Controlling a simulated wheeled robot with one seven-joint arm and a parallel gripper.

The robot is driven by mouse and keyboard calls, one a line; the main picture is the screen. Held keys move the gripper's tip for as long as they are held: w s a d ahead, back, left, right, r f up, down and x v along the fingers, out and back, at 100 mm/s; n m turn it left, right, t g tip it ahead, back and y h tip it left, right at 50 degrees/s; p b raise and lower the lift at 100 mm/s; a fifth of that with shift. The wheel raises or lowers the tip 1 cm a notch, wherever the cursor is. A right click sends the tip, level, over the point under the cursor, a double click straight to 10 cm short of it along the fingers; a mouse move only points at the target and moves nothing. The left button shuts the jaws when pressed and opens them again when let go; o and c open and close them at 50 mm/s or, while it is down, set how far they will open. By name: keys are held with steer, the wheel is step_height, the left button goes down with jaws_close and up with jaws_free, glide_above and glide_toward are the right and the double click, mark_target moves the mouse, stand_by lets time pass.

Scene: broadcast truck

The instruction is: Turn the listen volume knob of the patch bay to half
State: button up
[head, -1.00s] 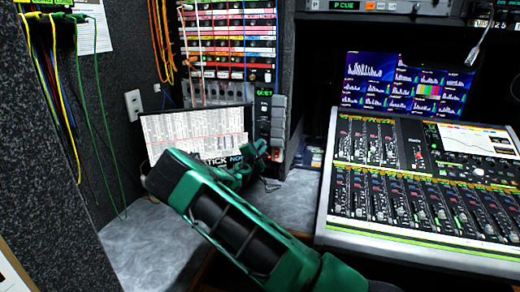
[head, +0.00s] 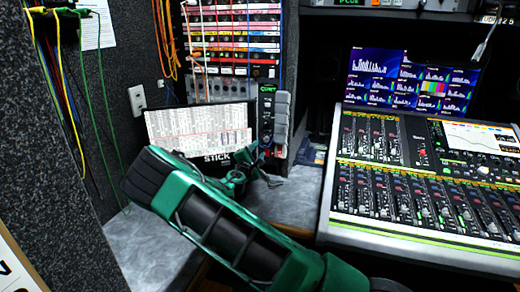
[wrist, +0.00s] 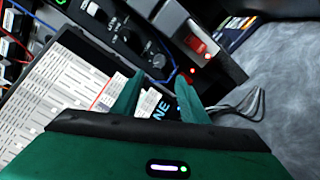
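The patch bay (head: 235,42) stands at the back left in the head view, with rows of coloured strips and sockets and grey knobs along its lower part. Below its right side is a narrow black panel (head: 267,112) with a green lit label; it also shows in the wrist view (wrist: 118,35) with several dark knobs, one (wrist: 158,60) just beyond my fingertips. I cannot read which knob is the listen volume. My gripper (head: 264,163) is near the foot of this panel. In the wrist view my gripper (wrist: 160,77) has its fingers apart, with nothing between them.
A printed sheet or screen (head: 200,130) stands behind my gripper, left of the panel. A grey box with a red switch (wrist: 197,45) adjoins the panel. Loose cables (wrist: 245,103) lie nearby. A mixing console (head: 425,180) fills the right; grey counter (head: 300,200) lies between.

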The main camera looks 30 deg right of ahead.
steer(key=shift+v, duration=1.25)
